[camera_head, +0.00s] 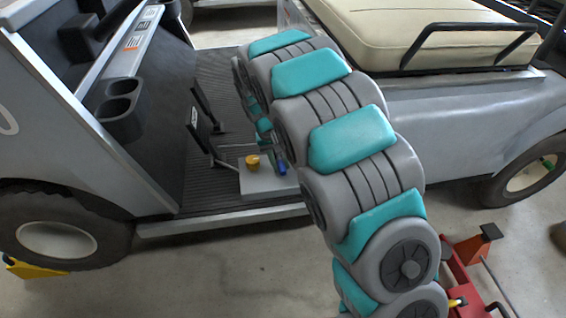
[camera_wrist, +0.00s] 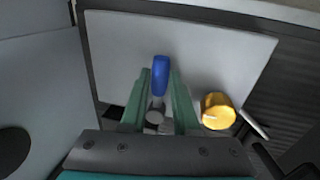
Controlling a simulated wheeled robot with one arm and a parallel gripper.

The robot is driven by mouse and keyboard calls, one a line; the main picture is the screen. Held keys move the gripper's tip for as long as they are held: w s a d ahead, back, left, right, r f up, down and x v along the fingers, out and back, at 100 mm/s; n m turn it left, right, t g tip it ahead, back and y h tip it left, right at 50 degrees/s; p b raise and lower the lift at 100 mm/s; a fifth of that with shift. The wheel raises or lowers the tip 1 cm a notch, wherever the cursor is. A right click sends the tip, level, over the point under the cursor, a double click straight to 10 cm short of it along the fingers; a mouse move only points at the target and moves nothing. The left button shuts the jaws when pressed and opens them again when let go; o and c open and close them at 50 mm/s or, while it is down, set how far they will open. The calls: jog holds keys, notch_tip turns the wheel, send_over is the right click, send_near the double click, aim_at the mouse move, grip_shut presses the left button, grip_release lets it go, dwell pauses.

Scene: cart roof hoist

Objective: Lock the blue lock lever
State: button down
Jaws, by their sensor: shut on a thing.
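The blue lock lever (camera_wrist: 160,72) stands out from a light grey plate (camera_wrist: 225,50) in the wrist view. Its blue handle sits between the two green fingers of my gripper (camera_wrist: 158,92), which is shut on it. A grey metal pivot shows below the handle, between the fingers. In the head view the lever (camera_head: 282,168) shows as a small blue piece on the plate (camera_head: 256,185) on the cart floor. My gripper (camera_head: 268,146) reaches it from above, partly hidden by my arm.
A yellow knob (camera_wrist: 218,111) stands on the plate just right of my gripper; the head view shows it too (camera_head: 252,161). Pedals (camera_head: 200,135) and a dashboard with cup holders (camera_head: 118,105) are to the left. A cream seat (camera_head: 410,25) is at upper right.

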jog(key=shift+a, duration=0.1)
dwell(0.5)
jog(key=c, duration=0.7)
grip_release()
jog(key=shift+o, duration=0.2)
notch_tip(320, 180, up, 8)
jog(key=a, duration=0.1)
jog(key=shift+a+f+p, duration=0.2)
jog(key=shift+a+p, duration=0.1)
jog(key=shift+s, duration=0.1)
